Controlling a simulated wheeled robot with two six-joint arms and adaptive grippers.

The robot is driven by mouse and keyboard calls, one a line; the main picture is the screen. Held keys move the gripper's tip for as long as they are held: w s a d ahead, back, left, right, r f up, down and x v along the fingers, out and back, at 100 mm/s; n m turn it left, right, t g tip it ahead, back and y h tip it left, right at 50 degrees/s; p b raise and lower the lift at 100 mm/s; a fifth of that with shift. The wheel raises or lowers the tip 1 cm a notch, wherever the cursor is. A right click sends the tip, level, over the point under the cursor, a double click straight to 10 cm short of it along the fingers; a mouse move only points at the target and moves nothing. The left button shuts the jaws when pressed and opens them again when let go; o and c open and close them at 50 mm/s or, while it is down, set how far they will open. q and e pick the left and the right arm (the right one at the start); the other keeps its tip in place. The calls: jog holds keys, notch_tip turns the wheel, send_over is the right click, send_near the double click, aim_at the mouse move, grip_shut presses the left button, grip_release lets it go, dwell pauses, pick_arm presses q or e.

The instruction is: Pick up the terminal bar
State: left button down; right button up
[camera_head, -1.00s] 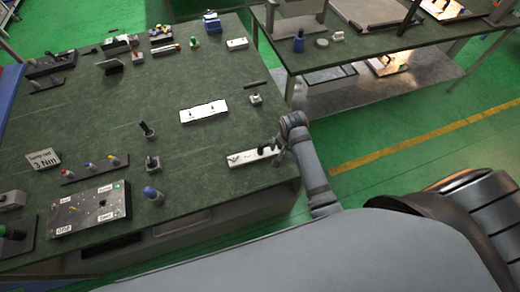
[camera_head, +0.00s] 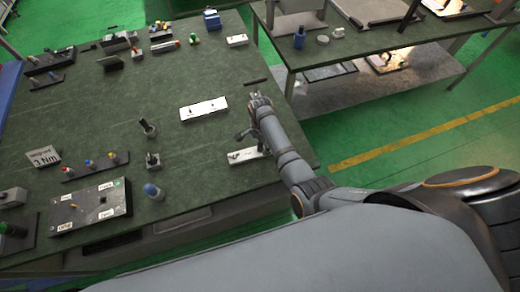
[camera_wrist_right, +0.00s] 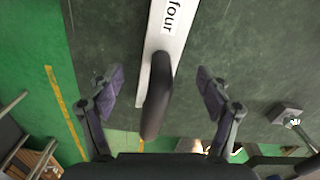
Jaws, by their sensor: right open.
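My right gripper (camera_head: 248,130) hangs over the front right of the bench. In the right wrist view its open fingers (camera_wrist_right: 160,82) stand apart, with a dark rounded elongated piece (camera_wrist_right: 157,95) between them and a gap on either side. That piece overlaps a white strip (camera_wrist_right: 170,30) lettered "four". The white strip (camera_head: 243,157) also lies near the bench's front edge in the head view, partly hidden by my arm. I cannot tell for sure whether the dark piece is the terminal bar. My left gripper is out of view.
A white plate with two studs (camera_head: 204,110) lies behind the strip. A small grey block with a stem (camera_wrist_right: 286,113) stands at the right of the wrist view. A labelled box (camera_head: 92,208) and several small tools occupy the left. The bench middle (camera_head: 110,115) is mostly clear.

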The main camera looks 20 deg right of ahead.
aim_at(260, 150)
notch_tip(260, 150, down, 3)
notch_tip(260, 150, down, 2)
jog(key=shift+w+f+b, duration=0.1)
jog(key=shift+f+b, duration=0.05)
jog(key=shift+b, duration=1)
grip_shut()
